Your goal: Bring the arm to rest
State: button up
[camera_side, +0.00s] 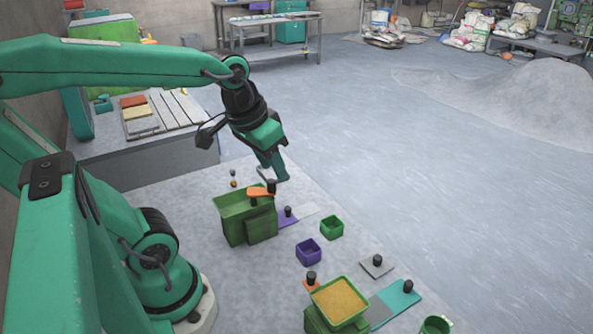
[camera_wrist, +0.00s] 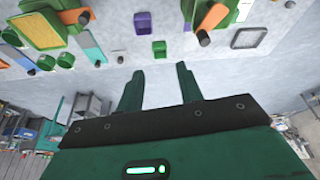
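My gripper (camera_side: 270,176) hangs from my green arm near a green box (camera_side: 245,218) with an orange piece on its rim. In the wrist view my gripper (camera_wrist: 159,84) shows two green fingers set apart, with nothing between them. A green cup (camera_wrist: 159,48) and a purple cup (camera_wrist: 142,23) lie beyond the fingertips there. In the side view the purple cup (camera_side: 308,252) and the green cup (camera_side: 332,228) stand on the grey work surface to the right of the green box.
A green tray of yellow powder (camera_side: 338,302) sits at the front. Near it are a teal plate (camera_side: 402,299) and a grey plate (camera_side: 376,267) with black knobs. A pale powder heap (camera_side: 520,100) lies at the far right. The floor between is clear.

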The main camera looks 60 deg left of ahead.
jog(key=shift+s+d+r+m+t, duration=0.15)
jog(key=shift+s+d+m+t, duration=0.7)
jog(key=shift+s+d, duration=0.5)
